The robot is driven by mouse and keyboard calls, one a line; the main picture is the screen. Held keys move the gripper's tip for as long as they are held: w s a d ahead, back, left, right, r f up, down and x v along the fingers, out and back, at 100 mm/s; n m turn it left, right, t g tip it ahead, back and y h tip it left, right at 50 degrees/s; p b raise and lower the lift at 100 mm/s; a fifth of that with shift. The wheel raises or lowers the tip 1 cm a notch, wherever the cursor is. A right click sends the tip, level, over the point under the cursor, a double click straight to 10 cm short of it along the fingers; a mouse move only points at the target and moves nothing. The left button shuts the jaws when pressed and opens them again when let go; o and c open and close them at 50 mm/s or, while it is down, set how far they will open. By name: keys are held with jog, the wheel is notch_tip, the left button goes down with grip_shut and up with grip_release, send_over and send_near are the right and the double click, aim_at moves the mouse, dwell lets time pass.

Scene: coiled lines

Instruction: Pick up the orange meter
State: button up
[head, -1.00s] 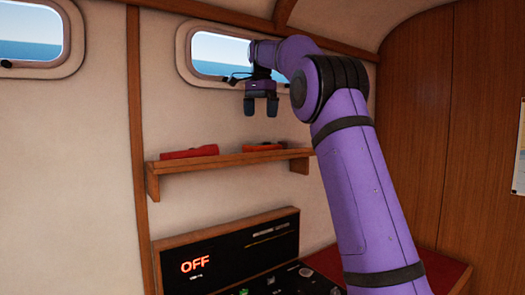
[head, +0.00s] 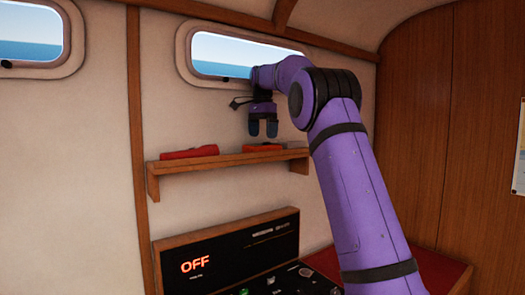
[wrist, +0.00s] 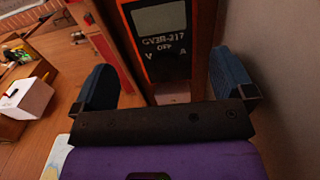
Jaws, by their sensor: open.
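The orange meter (head: 262,148) lies on the small wooden wall shelf, on its right half. In the wrist view the meter (wrist: 199,50) has an orange case, a dark face, a grey screen and lettering that includes "OFF". My gripper (head: 263,130) points down just above the meter in the head view. In the wrist view my gripper (wrist: 166,85) is open, with one blue-grey finger on each side of the meter's lower end. The jaws hold nothing. I cannot tell whether the fingers reach down beside the case.
The wooden shelf (head: 225,160) also carries a red object (head: 190,152) at its left and a grey item (head: 296,145) at its right end. The wall (wrist: 285,90) is close beside the right finger. A black panel (head: 230,258) reading "OFF" stands below.

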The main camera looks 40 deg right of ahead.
aim_at(262, 148)
jog(key=shift+w+d+f, duration=0.1)
jog(key=shift+w+f, duration=0.05)
jog(key=shift+f, duration=1.15)
jog(key=shift+w+d+f, duration=0.1)
jog(key=shift+w+f, duration=0.05)
jog(key=shift+f, duration=1.15)
jog(key=c, duration=1)
